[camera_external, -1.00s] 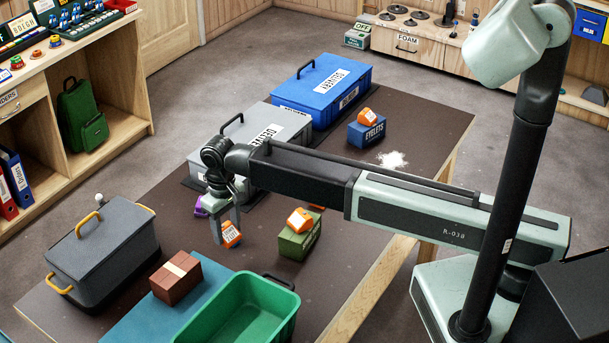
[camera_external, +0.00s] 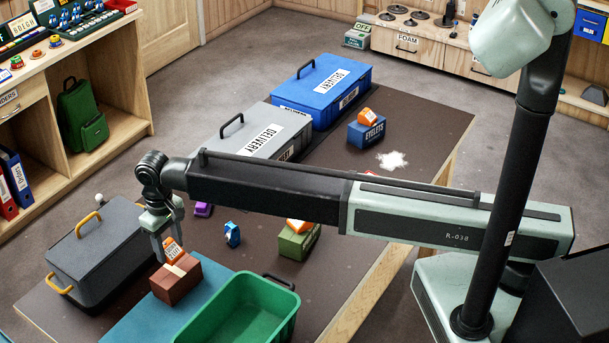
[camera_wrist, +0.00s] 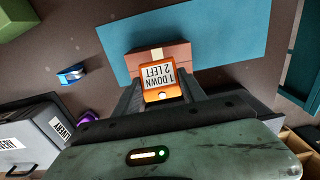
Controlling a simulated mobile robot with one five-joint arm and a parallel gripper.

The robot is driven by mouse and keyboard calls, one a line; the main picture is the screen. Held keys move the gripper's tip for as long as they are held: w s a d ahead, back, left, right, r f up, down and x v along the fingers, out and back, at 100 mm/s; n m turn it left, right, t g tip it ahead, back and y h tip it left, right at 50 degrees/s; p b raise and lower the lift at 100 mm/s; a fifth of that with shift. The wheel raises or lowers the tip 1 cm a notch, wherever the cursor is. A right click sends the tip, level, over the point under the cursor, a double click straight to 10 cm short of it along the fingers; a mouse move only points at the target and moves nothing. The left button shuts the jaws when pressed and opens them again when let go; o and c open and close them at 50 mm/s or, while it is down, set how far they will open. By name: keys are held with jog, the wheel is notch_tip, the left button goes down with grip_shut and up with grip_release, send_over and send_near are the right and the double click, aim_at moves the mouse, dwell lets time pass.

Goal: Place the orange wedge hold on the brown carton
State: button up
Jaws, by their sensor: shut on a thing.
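The orange wedge hold (camera_external: 173,246) is between the fingers of my gripper (camera_external: 167,252), which is shut on it. In the wrist view it is an orange block (camera_wrist: 158,84) with a white label, "1 DOWN 2 LEFT", upside down. The brown carton (camera_external: 176,287) has a pale tape strip and stands on the teal mat (camera_external: 128,318). The held hold is at the carton's back edge in the outside view. In the wrist view it overlaps the near part of the carton (camera_wrist: 143,55). I cannot tell whether they touch.
A dark lidded bin (camera_external: 95,250) stands left of the carton and an open green tub (camera_external: 240,315) right. A blue ring-like item (camera_external: 232,234) and a purple item (camera_external: 203,209) lie behind. Other orange pieces sit on a green box (camera_external: 299,241) and a blue box (camera_external: 367,134).

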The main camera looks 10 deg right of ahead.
aim_at(174, 269)
notch_tip(174, 269, down, 5)
jog(key=b, duration=0.3)
jog(key=shift+f+b, duration=0.1)
jog(key=shift+b, duration=0.3)
jog(key=shift+r, duration=0.25)
jog(key=shift+f, duration=0.15)
jog(key=o, duration=1.4)
notch_tip(174, 269, up, 13)
jog(key=p, duration=1.2)
jog(key=shift+f+p, duration=0.2)
jog(key=shift+p, duration=0.15)
jog(key=shift+f, duration=0.1)
